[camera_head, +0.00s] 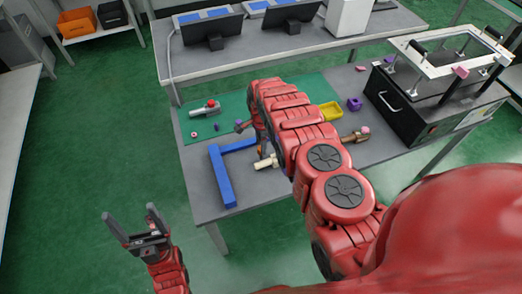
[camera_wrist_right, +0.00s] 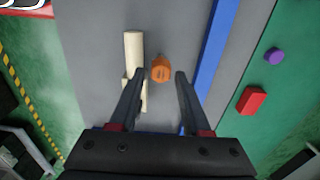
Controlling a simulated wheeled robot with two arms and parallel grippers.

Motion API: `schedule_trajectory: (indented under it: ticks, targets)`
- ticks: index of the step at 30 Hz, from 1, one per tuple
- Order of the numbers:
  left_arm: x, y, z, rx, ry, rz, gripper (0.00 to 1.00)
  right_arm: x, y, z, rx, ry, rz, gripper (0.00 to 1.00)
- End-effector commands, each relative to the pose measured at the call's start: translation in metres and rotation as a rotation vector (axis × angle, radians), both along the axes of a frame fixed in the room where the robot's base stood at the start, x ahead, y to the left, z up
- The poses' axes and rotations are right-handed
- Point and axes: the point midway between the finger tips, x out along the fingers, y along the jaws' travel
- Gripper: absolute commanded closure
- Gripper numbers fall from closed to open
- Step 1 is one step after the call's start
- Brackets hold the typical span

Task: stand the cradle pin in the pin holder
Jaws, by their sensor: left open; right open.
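A cream rod with a short side stub (camera_wrist_right: 134,52) lies on the grey table in the right wrist view; it also shows in the head view (camera_head: 265,162). A small orange faceted piece (camera_wrist_right: 161,69) is beside it. I cannot tell for sure which of these is the cradle pin or the pin holder. My right gripper (camera_wrist_right: 159,75) is open, with the orange piece between or just beyond its fingertips; the left finger covers part of the cream rod. No contact is clear. In the head view my right arm hides much of this area. My left gripper (camera_head: 129,212) is open and empty, off the table's left side.
A blue angled bar (camera_head: 222,176) lies near the table's left edge. On the green mat (camera_head: 196,127) are a red-knobbed lever fixture (camera_head: 205,110) and small pieces. A yellow tray (camera_head: 331,111), purple piece (camera_head: 354,104), brown fixture (camera_head: 355,136) and black box (camera_head: 405,112) stand right.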

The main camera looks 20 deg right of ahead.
Motion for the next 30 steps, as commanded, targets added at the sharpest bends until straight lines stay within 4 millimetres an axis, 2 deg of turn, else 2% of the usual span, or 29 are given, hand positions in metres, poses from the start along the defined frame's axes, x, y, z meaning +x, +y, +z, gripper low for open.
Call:
schedule_trajectory:
  ticks: [4,6,10,21,22,27,30]
  targets:
    - [0.0,0.0,0.002,0.0,0.0,0.0,0.15,0.002,-0.001,-0.011,0.0,-0.005,-0.001,0.53]
    - [0.0,0.0,-0.005,0.0,0.0,0.0,0.15,0.0,-0.001,-0.023,0.0,0.001,-0.001,0.53]
    - [0.0,0.0,-0.01,0.0,0.0,0.0,0.15,0.002,-0.001,-0.031,-0.001,-0.003,0.0,0.53]
    - [0.0,0.0,-0.011,0.0,0.0,0.0,0.15,0.001,0.0,-0.033,0.0,-0.001,0.0,0.53]
    - [0.0,0.0,-0.011,0.0,0.0,0.0,0.15,0.001,0.0,-0.033,0.0,-0.001,0.0,0.54]
    - [0.0,0.0,-0.011,0.0,0.0,0.0,0.15,0.001,0.0,-0.033,0.0,-0.001,0.0,0.85]
    - [0.0,0.0,-0.011,0.0,0.0,0.0,0.15,0.001,0.0,-0.033,0.0,-0.002,0.0,1.0]
